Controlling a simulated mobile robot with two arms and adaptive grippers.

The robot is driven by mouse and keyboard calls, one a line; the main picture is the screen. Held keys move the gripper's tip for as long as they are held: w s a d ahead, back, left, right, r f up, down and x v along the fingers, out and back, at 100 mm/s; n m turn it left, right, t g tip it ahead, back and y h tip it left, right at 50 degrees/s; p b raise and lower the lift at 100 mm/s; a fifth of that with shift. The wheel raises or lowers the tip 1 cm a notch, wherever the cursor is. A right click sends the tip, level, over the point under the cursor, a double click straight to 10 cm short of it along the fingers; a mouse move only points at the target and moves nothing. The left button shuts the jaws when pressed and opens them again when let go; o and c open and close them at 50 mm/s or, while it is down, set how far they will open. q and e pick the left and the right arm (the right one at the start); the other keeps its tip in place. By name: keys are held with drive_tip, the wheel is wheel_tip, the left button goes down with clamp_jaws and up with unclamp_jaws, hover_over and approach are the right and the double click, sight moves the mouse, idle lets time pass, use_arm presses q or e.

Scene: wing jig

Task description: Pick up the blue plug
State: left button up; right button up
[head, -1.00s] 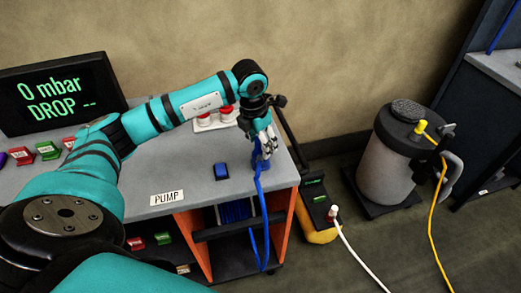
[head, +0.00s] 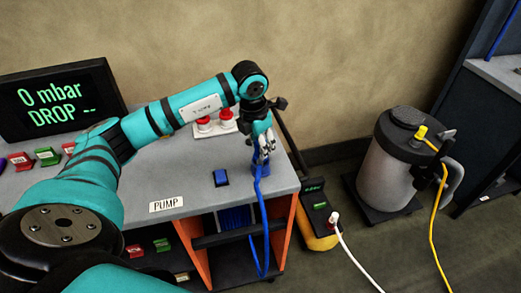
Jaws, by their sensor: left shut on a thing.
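The blue plug (head: 260,168) is at the right end of the grey bench top, with a blue hose hanging from it over the bench's front edge. My left gripper (head: 264,151) points down over the plug from above and is shut on it. The fingers hide the plug's upper part, and I cannot tell whether the plug still touches the bench or a holder. My right gripper is not in view.
A blue switch (head: 221,178) and a PUMP label (head: 167,204) are on the bench (head: 185,165). Red buttons (head: 227,114) stand behind. A screen (head: 57,97) reads 0 mbar. A grey canister (head: 392,165) with a yellow hose (head: 434,220) stands on the floor at right.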

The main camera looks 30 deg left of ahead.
use_arm(q)
wheel_tip(320, 180, up, 2)
drive_tip(key=shift+r+b, duration=0.25)
drive_tip(key=shift+b, duration=0.35)
drive_tip(key=s+d+r+b, duration=0.1)
drive_tip(key=s+d+r, duration=0.1)
drive_tip(key=s, duration=0.5)
drive_tip(key=s+d+r+b, duration=0.1)
drive_tip(key=s+d+r, duration=0.1)
drive_tip(key=s+d, duration=0.2)
drive_tip(key=shift+s+d+r, duration=0.25)
drive_tip(key=shift+s+d, duration=0.1)
drive_tip(key=shift+s, duration=1.45)
